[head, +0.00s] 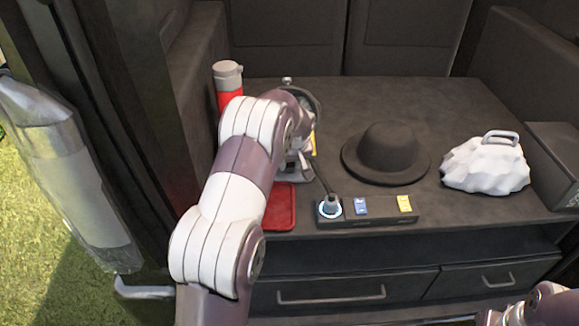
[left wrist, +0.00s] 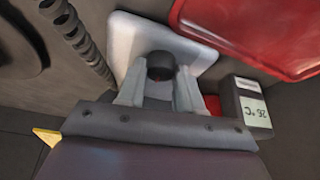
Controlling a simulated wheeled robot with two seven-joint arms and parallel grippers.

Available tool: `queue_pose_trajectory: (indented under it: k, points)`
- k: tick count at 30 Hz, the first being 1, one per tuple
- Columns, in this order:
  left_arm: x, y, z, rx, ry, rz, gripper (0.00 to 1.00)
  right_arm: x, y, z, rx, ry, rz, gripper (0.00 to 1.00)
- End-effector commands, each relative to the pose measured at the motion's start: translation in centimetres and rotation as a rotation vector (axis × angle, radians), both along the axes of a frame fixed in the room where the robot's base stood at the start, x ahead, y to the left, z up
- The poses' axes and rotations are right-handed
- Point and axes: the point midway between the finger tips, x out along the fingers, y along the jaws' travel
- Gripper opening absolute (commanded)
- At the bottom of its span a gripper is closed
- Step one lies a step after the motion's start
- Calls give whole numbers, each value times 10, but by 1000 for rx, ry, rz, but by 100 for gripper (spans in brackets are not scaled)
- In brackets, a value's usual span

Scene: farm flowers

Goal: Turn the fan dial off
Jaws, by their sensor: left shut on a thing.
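In the left wrist view, the dark round dial (left wrist: 160,67) stands on the fan's white base (left wrist: 126,35). My left gripper (left wrist: 160,84) has its pale fingers on either side of the dial and is shut on it. In the head view my left arm reaches over the table and hides most of the fan; part of its round dark rim (head: 313,97) shows behind the arm. The dial cannot be made out there. My right arm shows only at the lower right corner, with its gripper out of view.
A red tray (head: 281,208) lies near the fan. A black control strip (head: 381,217) with a ringed plug sits at the front edge. A red bottle (head: 228,85), black hat (head: 386,153) and white lump (head: 486,164) stand around. A temperature display (left wrist: 252,110) is close right of the gripper.

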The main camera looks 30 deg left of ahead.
Motion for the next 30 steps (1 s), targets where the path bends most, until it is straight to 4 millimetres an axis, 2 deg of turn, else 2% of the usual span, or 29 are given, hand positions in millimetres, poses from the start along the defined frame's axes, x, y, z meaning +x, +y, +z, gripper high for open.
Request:
queue_pose_trajectory:
  k: [6,23,24,26,30]
  points:
    - [1,0,-1,1,-1,87,5,0,0,-11,0,0,0,43]
    - [1,0,0,-1,0,126,5,0,0,-13,0,0,0,43]
    - [1,0,0,-1,0,126,38,0,0,-13,0,0,0,43]
    - [1,0,0,-1,0,126,58,0,0,-13,0,0,0,43]
    - [0,-1,0,-1,0,126,59,0,0,-13,0,0,0,43]
